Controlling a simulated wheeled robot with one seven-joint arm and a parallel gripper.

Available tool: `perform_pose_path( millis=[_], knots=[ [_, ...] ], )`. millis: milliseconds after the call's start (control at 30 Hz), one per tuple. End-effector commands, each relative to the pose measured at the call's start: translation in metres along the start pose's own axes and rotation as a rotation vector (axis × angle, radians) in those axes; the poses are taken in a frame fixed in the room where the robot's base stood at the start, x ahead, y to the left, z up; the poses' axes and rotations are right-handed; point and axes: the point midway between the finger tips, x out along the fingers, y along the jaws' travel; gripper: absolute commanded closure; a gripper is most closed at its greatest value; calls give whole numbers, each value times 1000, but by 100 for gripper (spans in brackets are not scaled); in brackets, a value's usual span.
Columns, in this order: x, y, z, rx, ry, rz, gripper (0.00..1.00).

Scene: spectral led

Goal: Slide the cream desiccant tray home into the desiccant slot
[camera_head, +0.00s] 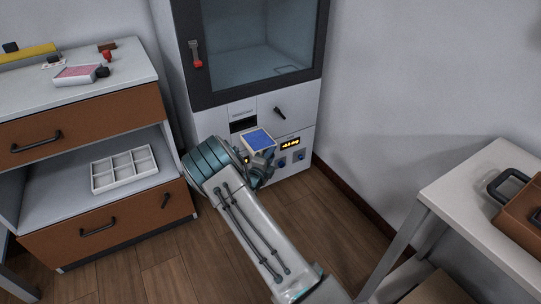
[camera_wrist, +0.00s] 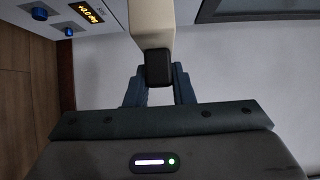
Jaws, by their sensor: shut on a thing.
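The cream desiccant tray, filled with blue (camera_head: 258,139), is held in front of the cabinet's lower panel. Its cream body (camera_wrist: 151,22) runs up out of the top of the wrist view, with a dark handle (camera_wrist: 158,68) at the near end. My gripper (camera_wrist: 158,88) is shut on that handle; in the head view my gripper (camera_head: 264,160) is partly hidden by my wrist. The dark desiccant slot (camera_head: 243,125) shows up and left of the tray. The tray appears outside the slot; the exact gap cannot be told.
The cabinet has a glass door (camera_head: 262,45) above, a black latch (camera_head: 280,111), a lit display (camera_head: 290,144) and blue knobs (camera_head: 282,162) beside the tray. A drawer unit (camera_head: 85,105) with a white compartment tray (camera_head: 124,169) stands left. A table (camera_head: 470,195) stands right.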

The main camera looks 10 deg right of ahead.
Motion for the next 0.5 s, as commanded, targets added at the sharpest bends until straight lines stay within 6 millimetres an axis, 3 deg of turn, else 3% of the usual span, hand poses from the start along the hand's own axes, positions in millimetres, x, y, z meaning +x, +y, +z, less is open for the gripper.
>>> perform_pose_path(
  millis=[500],
  knots=[
    [29, 0, 40, 2, -1, -4, 100]
  ],
)
